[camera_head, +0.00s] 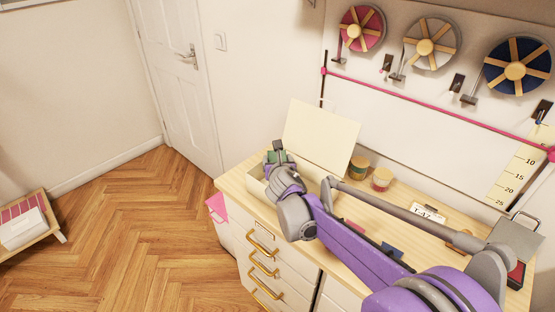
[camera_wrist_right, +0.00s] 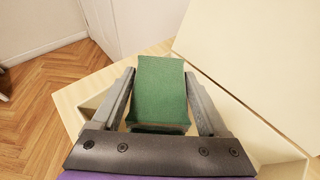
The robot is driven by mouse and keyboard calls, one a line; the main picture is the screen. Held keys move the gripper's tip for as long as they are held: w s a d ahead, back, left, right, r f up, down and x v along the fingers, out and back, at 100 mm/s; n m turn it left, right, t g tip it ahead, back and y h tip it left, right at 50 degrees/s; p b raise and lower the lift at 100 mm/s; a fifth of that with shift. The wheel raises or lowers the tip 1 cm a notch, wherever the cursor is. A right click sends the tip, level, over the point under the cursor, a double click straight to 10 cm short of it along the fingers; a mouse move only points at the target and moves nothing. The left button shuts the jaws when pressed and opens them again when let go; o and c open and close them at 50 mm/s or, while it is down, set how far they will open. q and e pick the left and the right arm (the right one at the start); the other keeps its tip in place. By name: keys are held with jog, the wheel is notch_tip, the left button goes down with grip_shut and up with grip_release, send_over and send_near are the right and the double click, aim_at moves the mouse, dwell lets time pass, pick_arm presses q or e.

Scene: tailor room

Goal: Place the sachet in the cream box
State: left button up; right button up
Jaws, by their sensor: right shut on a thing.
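The sachet is a green, pillow-like block (camera_wrist_right: 160,90) held between the two fingers of my right gripper (camera_wrist_right: 161,92) in the right wrist view. My right gripper is over the box's left part, and my arm hides much of the opening. Whether the sachet touches the box I cannot tell. My left gripper is not in view.
The wooden dresser top (camera_head: 236,176) holds two small round jars (camera_head: 381,178), a T-47 card (camera_head: 428,213), and a grey-lidded case (camera_head: 515,238) at the right. Ribbon spools (camera_head: 425,47) hang on the wall behind. A pink item (camera_head: 217,207) hangs at the dresser's left side.

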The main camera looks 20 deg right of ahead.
jog(key=shift+f, duration=0.2)
jog(key=o, duration=1.2)
jog(key=shift+o, duration=0.2)
jog(key=shift+r+p, duration=0.35)
jog(key=shift+r, duration=0.25)
jog(key=v, duration=1.2)
jog(key=shift+p, duration=0.45)
